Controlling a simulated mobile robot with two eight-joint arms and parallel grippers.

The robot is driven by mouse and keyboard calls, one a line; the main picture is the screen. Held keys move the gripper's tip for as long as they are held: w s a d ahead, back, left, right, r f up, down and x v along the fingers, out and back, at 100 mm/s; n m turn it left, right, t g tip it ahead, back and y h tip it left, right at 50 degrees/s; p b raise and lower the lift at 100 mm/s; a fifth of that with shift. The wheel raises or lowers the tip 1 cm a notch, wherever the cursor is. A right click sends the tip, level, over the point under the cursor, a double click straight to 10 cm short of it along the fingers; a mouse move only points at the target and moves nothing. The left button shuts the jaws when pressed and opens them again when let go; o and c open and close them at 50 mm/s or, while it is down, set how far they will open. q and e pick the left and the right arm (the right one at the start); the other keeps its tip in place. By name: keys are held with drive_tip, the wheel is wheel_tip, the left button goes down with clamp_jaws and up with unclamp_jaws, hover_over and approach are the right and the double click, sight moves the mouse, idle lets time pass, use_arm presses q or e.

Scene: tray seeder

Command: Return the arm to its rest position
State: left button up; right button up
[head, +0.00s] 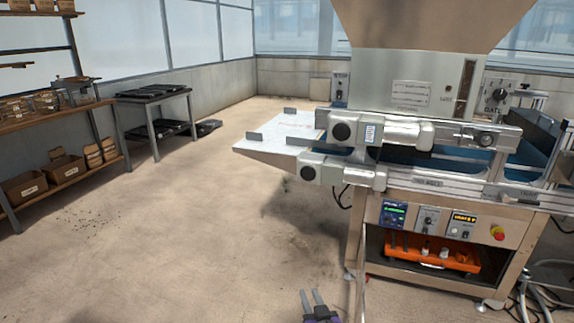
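My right gripper (311,293) shows at the bottom edge of the head view, right of the middle. Its two grey fingers point up in the picture and stand apart with a narrow gap and nothing between them. Only a bit of its dark purple body shows below the fingers; the rest of the arm is out of the picture. It appears over bare floor, apart from the seeder machine (412,178). My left gripper is not in view.
The seeder, with a hopper (430,22), control panels and an orange tray (432,252) on its lower shelf, fills the right side. A shelf with boxes (62,168) stands left, a dark table (152,95) behind it. Hoses (545,285) lie bottom right. The middle floor is clear.

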drive_tip(key=s+d+f+g+h, duration=0.15)
drive_tip(key=s+d+g, duration=0.25)
drive_tip(key=s, duration=0.8)
drive_tip(key=s+d+f+m+g+h, duration=0.1)
drive_tip(key=s+d+f+g, duration=0.25)
drive_tip(key=s, duration=0.75)
drive_tip(key=s+d+f+g+h, duration=0.1)
drive_tip(key=s+d+g, duration=0.3)
drive_tip(key=s, duration=0.8)
use_arm(q)
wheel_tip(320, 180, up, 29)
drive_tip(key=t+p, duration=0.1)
drive_tip(key=p, duration=2.5)
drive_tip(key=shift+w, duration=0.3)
use_arm(e)
wheel_tip(320, 180, up, 29)
drive_tip(key=w+t, duration=0.1)
drive_tip(key=t, duration=0.1)
drive_tip(key=shift+w, duration=0.15)
